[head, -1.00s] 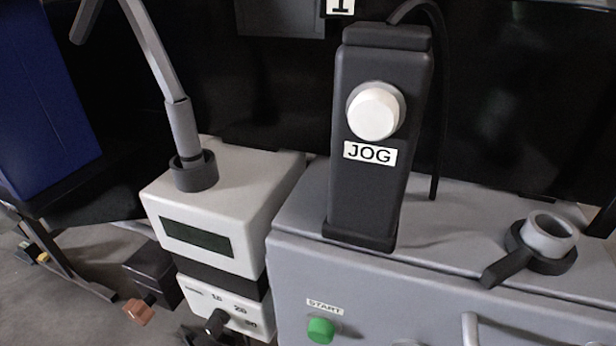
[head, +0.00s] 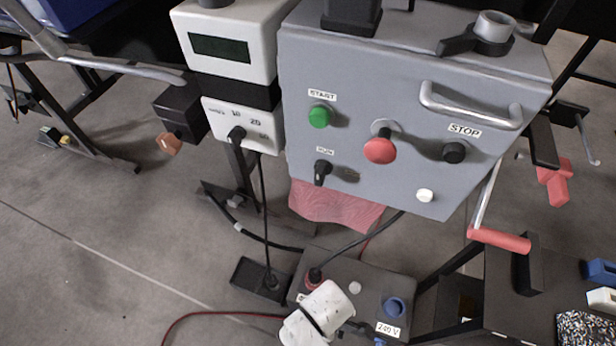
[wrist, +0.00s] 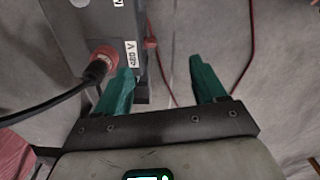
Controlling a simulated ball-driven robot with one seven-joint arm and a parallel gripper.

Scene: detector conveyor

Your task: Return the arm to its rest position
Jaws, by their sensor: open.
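My gripper (wrist: 164,88) shows in the wrist view with its two green fingers apart and nothing between them. Beyond the fingers lie the grey floor and a red cable (wrist: 160,60). A dark box with a red plug (wrist: 103,60) and a voltage label is at the left of that view, close to the left finger. In the head view a white part of my arm is at the bottom centre, in front of the grey socket box (head: 368,277). My fingers are not visible in the head view.
A grey control panel (head: 400,100) with START, STOP and a red knob (head: 380,150) stands above. A white display unit (head: 228,45) is at its left. A red handle (head: 498,240) and dark table (head: 505,300) are at right. Open floor (head: 90,250) lies left.

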